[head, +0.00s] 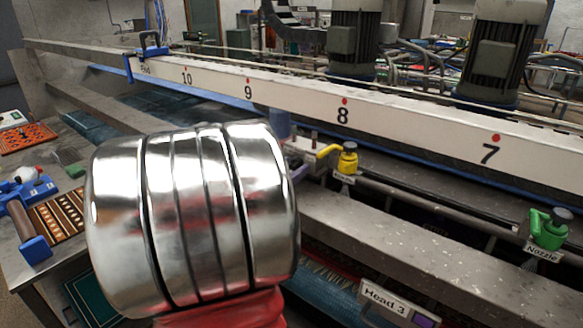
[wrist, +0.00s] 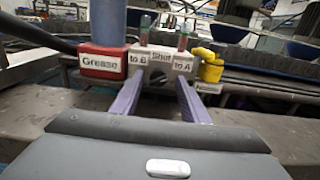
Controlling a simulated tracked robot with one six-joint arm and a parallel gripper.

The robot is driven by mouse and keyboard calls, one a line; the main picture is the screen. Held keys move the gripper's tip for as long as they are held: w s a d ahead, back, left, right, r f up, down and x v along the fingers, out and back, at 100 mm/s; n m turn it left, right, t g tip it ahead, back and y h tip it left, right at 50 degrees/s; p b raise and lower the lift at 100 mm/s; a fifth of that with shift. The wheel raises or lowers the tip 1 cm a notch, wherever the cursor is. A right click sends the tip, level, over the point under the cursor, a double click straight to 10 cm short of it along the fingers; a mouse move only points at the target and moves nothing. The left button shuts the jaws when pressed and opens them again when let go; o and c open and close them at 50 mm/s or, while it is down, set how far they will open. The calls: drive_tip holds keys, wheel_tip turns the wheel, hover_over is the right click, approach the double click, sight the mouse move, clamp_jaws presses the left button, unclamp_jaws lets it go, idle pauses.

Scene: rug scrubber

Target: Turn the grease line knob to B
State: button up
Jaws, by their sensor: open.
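The grease line station shows in the wrist view as a red block labelled "Grease" (wrist: 103,62) under a blue-grey cylinder (wrist: 107,20). Beside it is a pale plate labelled "to B", "Shut" and "to A" (wrist: 161,58).
A yellow valve (head: 347,160) stands just right of the station, also seen in the wrist view (wrist: 209,66). A green valve labelled "Nozzle" (head: 548,230) is farther right. A long numbered white beam (head: 400,122) runs behind. A cluttered table (head: 75,180) is at left.

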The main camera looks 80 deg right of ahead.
drive_tip(key=c, duration=1)
